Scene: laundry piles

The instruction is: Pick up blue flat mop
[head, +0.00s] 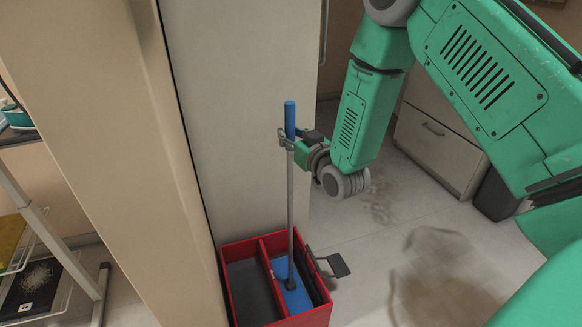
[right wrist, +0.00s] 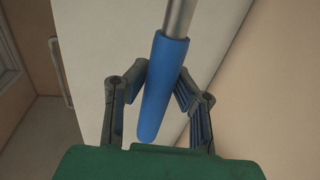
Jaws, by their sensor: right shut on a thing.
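The blue flat mop stands upright, with a blue grip (head: 290,121), a grey pole (head: 290,205) and a flat blue head (head: 291,290) inside a red bin (head: 258,241). The head sits in the bin's right compartment. My right gripper (head: 287,140) is shut on the mop's handle near the lower end of the blue grip. In the right wrist view the blue grip (right wrist: 163,85) passes between the two fingers of the right gripper (right wrist: 161,88). My left gripper is not in view.
A pale wall panel (head: 250,60) stands right behind the bin and mop. A metal rack (head: 45,230) with items stands at the left. A cabinet with a drawer (head: 437,145) stands at the back right. The tiled floor right of the bin is open, with dark stains (head: 440,265).

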